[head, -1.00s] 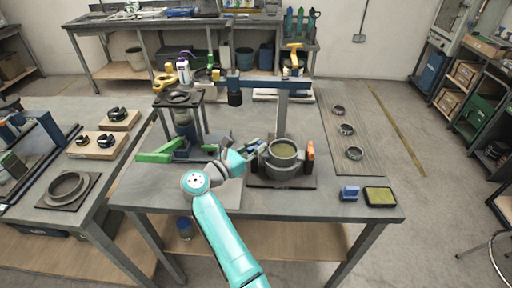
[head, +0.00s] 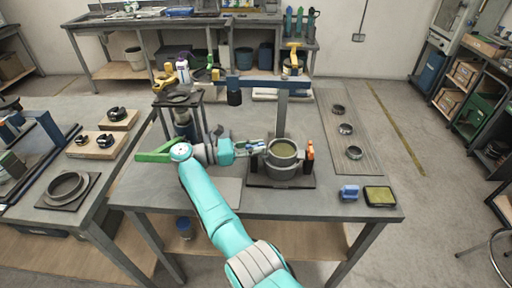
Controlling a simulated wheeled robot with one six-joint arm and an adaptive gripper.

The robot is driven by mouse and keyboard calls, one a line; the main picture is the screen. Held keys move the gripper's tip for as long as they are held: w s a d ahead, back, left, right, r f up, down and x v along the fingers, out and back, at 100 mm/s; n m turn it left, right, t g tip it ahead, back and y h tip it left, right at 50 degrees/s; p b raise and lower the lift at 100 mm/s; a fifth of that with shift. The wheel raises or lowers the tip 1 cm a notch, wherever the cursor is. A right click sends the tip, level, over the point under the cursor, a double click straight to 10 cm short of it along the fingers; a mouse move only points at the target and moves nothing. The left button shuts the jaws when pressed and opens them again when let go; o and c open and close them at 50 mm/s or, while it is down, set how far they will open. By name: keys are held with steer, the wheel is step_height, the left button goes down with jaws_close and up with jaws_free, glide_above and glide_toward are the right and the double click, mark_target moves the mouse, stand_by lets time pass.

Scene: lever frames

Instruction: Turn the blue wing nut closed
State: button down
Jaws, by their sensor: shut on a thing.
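A round grey pot-like housing (head: 283,163) stands on a dark base plate on the table. My gripper (head: 257,147) reaches in from the left, level and pointing right, with its fingertips at the housing's left side. The fingers are shut on a small blue part there, the blue wing nut (head: 262,145). The fingers mostly hide the nut, so its angle cannot be told. An orange part (head: 310,150) sits on the housing's right side.
A post with a blue overhead arm (head: 258,82) stands behind the housing. A green bar (head: 158,153) lies behind my arm at left. A blue block (head: 349,192) and a yellow-green sponge tray (head: 379,196) lie at front right. Several rings lie on the right-hand mat.

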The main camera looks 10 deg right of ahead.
stand_by(0.4)
steer(key=c, duration=1.2)
jaws_free()
